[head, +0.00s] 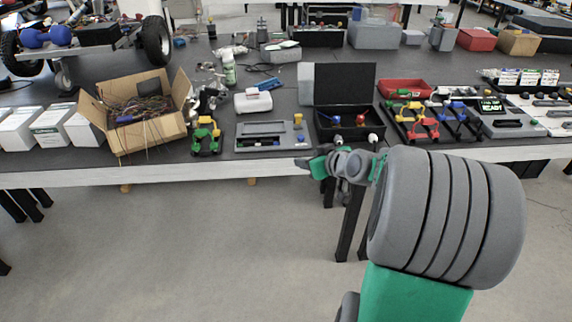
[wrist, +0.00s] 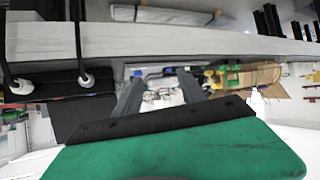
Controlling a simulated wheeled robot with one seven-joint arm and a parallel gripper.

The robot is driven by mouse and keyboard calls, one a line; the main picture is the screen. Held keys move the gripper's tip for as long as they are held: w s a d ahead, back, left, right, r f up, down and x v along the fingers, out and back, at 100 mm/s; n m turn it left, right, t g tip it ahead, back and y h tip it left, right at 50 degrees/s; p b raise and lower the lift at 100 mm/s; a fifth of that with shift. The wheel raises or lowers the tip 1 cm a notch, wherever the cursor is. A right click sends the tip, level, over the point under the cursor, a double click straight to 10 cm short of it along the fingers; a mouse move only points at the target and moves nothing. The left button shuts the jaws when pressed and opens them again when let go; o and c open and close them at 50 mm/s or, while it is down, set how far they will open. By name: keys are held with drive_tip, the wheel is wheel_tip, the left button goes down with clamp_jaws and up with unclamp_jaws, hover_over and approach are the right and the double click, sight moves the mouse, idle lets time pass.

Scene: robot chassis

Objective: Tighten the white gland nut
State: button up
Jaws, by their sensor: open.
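Two small white round fittings, which look like gland nuts, sit at the front wall of an open black box (head: 348,93) on the table. The right one (head: 373,138) shows in the head view, and both show in the wrist view, one at the far left (wrist: 22,87) and the other nearer my gripper (wrist: 86,80). Dark cables run from them over the table edge. I cannot tell how tight either nut is. My gripper (wrist: 160,88) is open and empty, apart from both fittings. In the head view its green body (head: 319,165) is just in front of the table edge.
A grey tray (head: 270,143) lies left of the black box, and a cardboard box (head: 145,137) of wires is farther left. A red bin (head: 405,89) and racks of parts are to the right. The floor (head: 150,235) in front of the table is clear.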

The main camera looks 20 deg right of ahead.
drive_tip(key=s+a+r+g+p, duration=0.3)
drive_tip(key=s+a, duration=0.3)
drive_tip(key=a, duration=0.3)
drive_tip(key=shift+s+a+r+g+p, duration=0.25)
drive_tip(key=shift+a+g+p, duration=0.15)
drive_tip(key=shift+g+p, duration=0.3)
drive_tip(key=s+a+r+m+g+p, duration=0.1)
drive_tip(key=s+a+r+g+p, duration=0.1)
drive_tip(key=s, duration=0.5)
drive_tip(key=s+a+r+m+g+h+p, duration=0.1)
drive_tip(key=s+a+r+p, duration=0.3)
drive_tip(key=s, duration=0.4)
drive_tip(key=shift+r+g+p, duration=0.55)
drive_tip(key=shift+g+p, duration=0.05)
drive_tip(key=shift+p, duration=0.35)
drive_tip(key=shift+a, duration=0.1)
